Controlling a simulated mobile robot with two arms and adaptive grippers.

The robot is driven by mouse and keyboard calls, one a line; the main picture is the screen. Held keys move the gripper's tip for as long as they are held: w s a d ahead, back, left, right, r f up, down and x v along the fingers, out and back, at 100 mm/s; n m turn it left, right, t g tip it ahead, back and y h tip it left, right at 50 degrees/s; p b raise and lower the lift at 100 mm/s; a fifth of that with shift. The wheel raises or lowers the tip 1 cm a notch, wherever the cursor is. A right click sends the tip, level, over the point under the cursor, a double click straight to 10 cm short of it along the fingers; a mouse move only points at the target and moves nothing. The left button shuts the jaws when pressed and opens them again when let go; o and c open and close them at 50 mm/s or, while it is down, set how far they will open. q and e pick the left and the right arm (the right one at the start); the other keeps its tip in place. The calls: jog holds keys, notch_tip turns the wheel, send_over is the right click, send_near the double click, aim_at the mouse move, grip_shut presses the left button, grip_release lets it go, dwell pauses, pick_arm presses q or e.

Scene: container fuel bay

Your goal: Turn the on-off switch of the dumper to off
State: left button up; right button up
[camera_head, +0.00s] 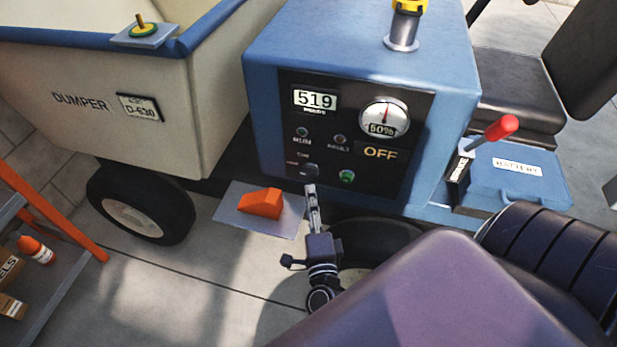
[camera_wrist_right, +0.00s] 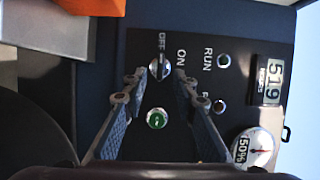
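The dumper's control panel (camera_head: 345,125) is black, on the front of a blue housing (camera_head: 350,50). A display (camera_head: 381,153) on the panel reads OFF. My right gripper (camera_head: 312,190) is at the knob from below; in the wrist view the gripper (camera_wrist_right: 157,80) is open, fingers apart on either side. Contact with the knob cannot be told. My left gripper is not in view.
A green button (camera_head: 347,176) sits right of the switch, with a gauge (camera_head: 384,116) above. A plate with an orange block (camera_head: 262,203) juts out left of my gripper. A red-handled lever (camera_head: 495,130) and battery box (camera_head: 515,175) stand right. An orange-railed shelf (camera_head: 50,215) is far left.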

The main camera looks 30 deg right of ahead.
jog(key=v, duration=0.5)
dwell(0.4)
